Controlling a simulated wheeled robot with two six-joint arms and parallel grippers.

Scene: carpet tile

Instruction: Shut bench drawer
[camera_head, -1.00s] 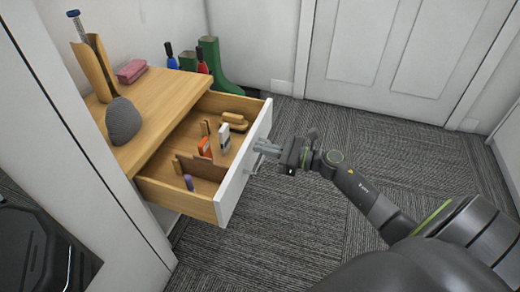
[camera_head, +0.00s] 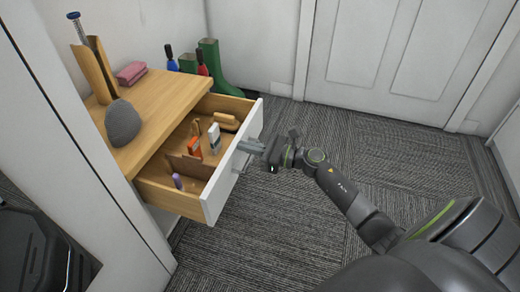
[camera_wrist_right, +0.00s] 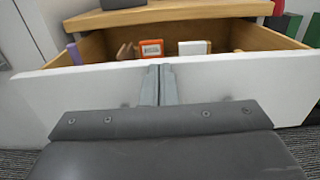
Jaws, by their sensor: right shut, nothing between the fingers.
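The bench drawer (camera_head: 208,203) is part open, with a white front and wooden sides. Its white front also spans the right wrist view (camera_wrist_right: 220,87). The wooden bench (camera_head: 165,92) stands over it. My right gripper (camera_head: 241,146) is shut and empty, its fingertips at the outer face of the drawer front, near the top edge. In the right wrist view the shut fingers (camera_wrist_right: 158,70) overlap the middle of the front and seem to touch it. My left gripper is in neither view.
The drawer holds an orange box (camera_head: 194,146), a white box (camera_head: 214,138), a brush (camera_head: 226,121) and a purple item (camera_head: 177,181). A grey hat (camera_head: 122,123) sits on the bench. Green boots (camera_head: 213,68) stand behind. Carpet to the right is clear.

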